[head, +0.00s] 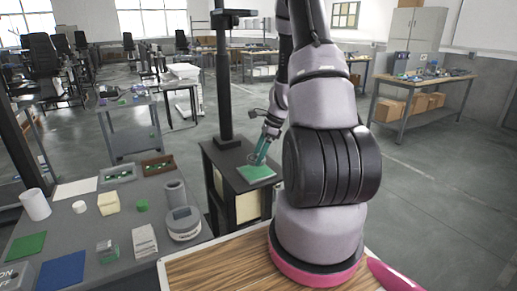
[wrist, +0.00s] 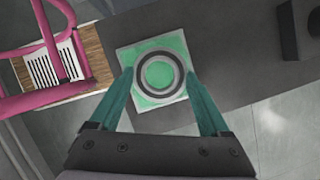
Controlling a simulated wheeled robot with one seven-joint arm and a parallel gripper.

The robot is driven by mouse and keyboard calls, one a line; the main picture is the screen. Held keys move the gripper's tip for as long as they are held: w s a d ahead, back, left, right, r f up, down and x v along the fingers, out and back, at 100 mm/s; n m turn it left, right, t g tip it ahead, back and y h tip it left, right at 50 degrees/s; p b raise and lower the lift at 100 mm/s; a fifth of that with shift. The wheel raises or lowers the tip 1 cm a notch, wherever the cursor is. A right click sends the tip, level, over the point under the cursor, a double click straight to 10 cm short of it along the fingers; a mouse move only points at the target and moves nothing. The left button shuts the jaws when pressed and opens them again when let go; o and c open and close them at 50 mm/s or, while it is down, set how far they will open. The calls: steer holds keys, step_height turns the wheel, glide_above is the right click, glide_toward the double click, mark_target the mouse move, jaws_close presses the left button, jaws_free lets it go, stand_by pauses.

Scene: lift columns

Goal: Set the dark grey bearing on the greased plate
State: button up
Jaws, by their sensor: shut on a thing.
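The dark grey bearing (wrist: 137,72) is a ring with a lighter grey inner band, and green shows through its hole. My gripper (wrist: 158,75) has teal fingers, one on each side of the bearing, and is shut on it. The greased plate (wrist: 125,57) is a green square with a pale rim, behind the bearing in the wrist view. In the head view my gripper (head: 258,157) and the bearing (head: 252,158) show at the far edge of the plate (head: 257,173). The bearing looks held over the plate; the exact gap is unclear.
The plate lies on a dark stand (head: 226,158) with a black column (head: 224,80) behind it. A grey table (head: 75,225) at left holds a white cup (head: 35,204), trays and several small parts.

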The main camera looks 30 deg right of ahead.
mark_target(255, 171)
steer(key=shift+f, duration=1)
steer(key=shift+f, duration=0.95)
stand_by(0.3)
steer(key=o, duration=1.6)
steer(key=shift+c, duration=0.2)
steer(key=shift+r, duration=0.4)
steer(key=shift+r, duration=0.5)
steer(key=shift+r, duration=0.15)
steer(key=shift+r, duration=2.45)
